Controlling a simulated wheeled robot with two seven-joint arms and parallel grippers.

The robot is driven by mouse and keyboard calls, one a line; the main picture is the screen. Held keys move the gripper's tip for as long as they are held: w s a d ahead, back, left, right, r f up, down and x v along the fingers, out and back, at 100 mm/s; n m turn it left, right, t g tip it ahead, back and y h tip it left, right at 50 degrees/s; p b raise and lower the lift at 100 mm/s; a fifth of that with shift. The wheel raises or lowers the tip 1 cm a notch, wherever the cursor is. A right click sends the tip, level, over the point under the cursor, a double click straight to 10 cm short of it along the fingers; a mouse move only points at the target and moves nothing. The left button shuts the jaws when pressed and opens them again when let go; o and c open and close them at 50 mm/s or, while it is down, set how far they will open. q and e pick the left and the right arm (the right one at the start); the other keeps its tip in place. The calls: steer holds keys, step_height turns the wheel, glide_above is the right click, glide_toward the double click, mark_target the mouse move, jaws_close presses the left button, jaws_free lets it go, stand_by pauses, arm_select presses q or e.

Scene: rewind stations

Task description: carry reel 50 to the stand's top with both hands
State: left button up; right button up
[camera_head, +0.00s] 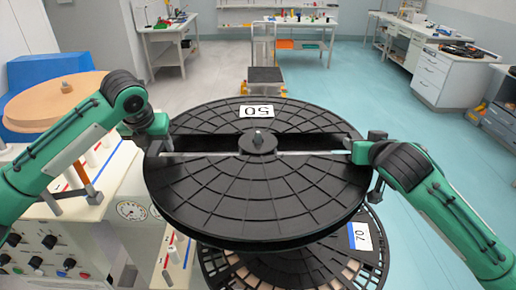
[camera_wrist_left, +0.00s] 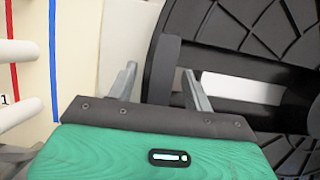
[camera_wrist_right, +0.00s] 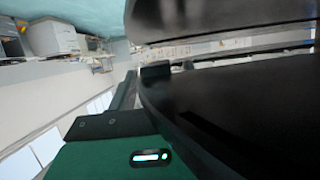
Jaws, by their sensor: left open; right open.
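Reel 50 (camera_head: 255,205) is a large black ribbed disc with an upside-down "50" label (camera_head: 257,110), a centre hub and a slot across it. It lies flat above another reel. My left gripper (camera_head: 158,143) is at its left rim. In the left wrist view the open fingers (camera_wrist_left: 160,88) have a dark upright part of the reel (camera_wrist_left: 163,65) between them; contact is unclear. My right gripper (camera_head: 367,152) is open at the right rim. In the right wrist view reel 50 (camera_wrist_right: 240,100) fills much of the picture and hides most of the fingers. I cannot tell which thing is the stand.
Reel 70 (camera_head: 372,262), with a blue and white label (camera_head: 360,236), lies below reel 50. A control panel with knobs (camera_head: 45,245) and a wooden disc (camera_head: 55,103) are at left. A cart (camera_head: 266,75) stands behind.

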arm_select(q)
steer(key=shift+w+f, duration=0.15)
steer(key=shift+f, duration=0.1)
arm_select(e)
steer(key=shift+w+f, duration=0.1)
steer(key=shift+w, duration=0.2)
arm_select(q)
steer(key=shift+c, duration=0.4)
arm_select(e)
steer(key=shift+c, duration=0.4)
arm_select(q)
jaws_close()
arm_select(e)
jaws_close()
arm_select(q)
steer(key=shift+r, duration=0.1)
